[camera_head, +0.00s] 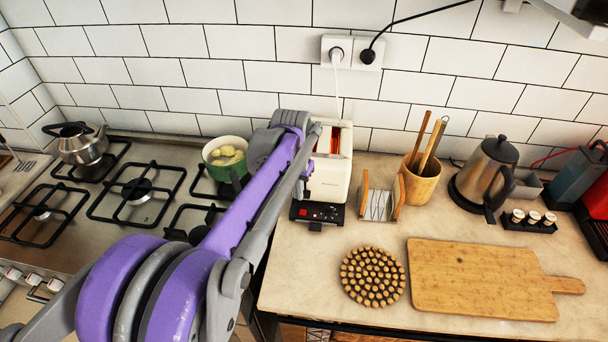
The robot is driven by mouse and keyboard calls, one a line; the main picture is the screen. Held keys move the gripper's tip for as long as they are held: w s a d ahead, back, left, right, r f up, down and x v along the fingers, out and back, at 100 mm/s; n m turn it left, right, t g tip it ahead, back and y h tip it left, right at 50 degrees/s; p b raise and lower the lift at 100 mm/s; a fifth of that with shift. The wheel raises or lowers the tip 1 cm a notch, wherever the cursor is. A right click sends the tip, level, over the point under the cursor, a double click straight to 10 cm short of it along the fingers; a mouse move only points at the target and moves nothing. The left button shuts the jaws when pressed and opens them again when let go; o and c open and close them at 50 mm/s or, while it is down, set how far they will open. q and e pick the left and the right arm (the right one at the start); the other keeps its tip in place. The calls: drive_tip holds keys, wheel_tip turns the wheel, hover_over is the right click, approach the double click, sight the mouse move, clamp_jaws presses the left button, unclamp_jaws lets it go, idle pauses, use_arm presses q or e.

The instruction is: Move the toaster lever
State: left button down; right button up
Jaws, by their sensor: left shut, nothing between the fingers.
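A cream toaster (336,180) stands on the counter beside the stove, with orange-red showing in its top slot. Its black front base (318,212) carries small red lights. I cannot clearly make out the lever. My purple and grey left arm reaches up from the lower left and covers the toaster's left side. My left gripper (308,165) is at the toaster's upper left, shut with nothing in it. Whether it touches the toaster I cannot tell. My right gripper is not in view.
A green pot (226,160) and a kettle (82,143) stand on the stove. Right of the toaster are a small rack (379,205), a utensil cup (420,184), a round trivet (372,277), a cutting board (485,280) and an electric kettle (484,176).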

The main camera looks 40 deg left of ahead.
use_arm(q)
drive_tip(key=shift+w, duration=0.1)
wheel_tip(320, 180, up, 11)
drive_tip(key=s, duration=0.1)
drive_tip(key=shift+f+p, duration=0.2)
drive_tip(key=shift+p, duration=0.1)
drive_tip(key=shift+d, duration=0.15)
idle(0.4)
